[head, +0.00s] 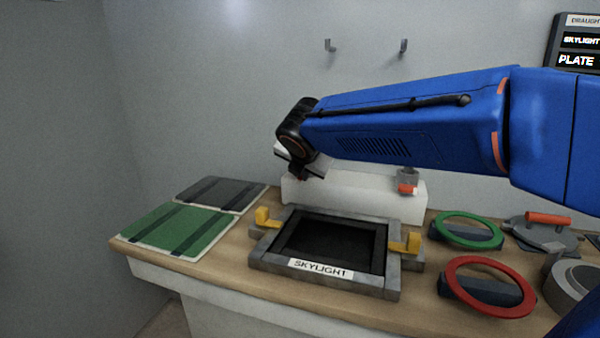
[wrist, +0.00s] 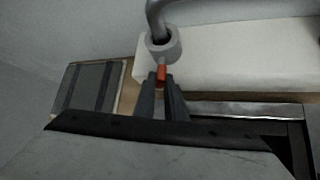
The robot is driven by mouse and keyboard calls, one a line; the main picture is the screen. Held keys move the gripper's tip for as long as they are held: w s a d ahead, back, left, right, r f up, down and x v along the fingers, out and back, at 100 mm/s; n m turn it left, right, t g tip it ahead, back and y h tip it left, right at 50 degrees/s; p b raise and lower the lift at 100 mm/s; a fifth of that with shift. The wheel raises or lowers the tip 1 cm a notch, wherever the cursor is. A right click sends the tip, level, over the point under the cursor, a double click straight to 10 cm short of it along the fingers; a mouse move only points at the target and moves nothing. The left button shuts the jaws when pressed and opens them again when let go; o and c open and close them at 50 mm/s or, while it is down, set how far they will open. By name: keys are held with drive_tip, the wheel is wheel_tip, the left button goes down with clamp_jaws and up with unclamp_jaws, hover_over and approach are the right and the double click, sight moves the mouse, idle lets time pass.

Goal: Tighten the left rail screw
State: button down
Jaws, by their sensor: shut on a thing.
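In the wrist view a grey ring-shaped fitting (wrist: 174,45) with a bent grey rod above it stands at the left end of the white block (wrist: 225,55). I take it for the left rail screw. A short orange tab (wrist: 162,72) sticks out of it towards me. My gripper (wrist: 161,86) is shut on this tab. In the head view my gripper (head: 299,177) is at the left end of the white block (head: 345,200), and my wrist hides the left fitting. A similar grey fitting (head: 408,174) with an orange-red tab shows at the block's right end.
A grey skylight frame (head: 322,277) with yellow clamps lies in front of the block. A green panel (head: 182,228) and a dark panel (head: 215,193) lie left. A green ring (head: 467,215), a red ring (head: 452,268) and an orange-handled tool (head: 548,218) crowd the right.

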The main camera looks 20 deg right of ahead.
drive_tip(key=m+t+y, duration=0.2)
drive_tip(key=t+y, duration=0.1)
drive_tip(key=shift+s+d+f+m, duration=0.25)
drive_tip(key=shift+d+f+m, duration=0.1)
drive_tip(key=shift+m, duration=0.05)
drive_tip(key=shift+t, duration=0.3)
drive_tip(key=shift+s+d+f+m+t+y, duration=0.1)
drive_tip(key=shift+f+m+t+y, duration=0.2)
drive_tip(key=shift+m+t+y, duration=0.6)
drive_tip(key=shift+f+m+t+y, duration=0.2)
drive_tip(key=shift+m+t+y, duration=0.1)
drive_tip(key=shift+m+t, duration=0.45)
idle(0.3)
drive_tip(key=c, duration=1.8)
unclamp_jaws()
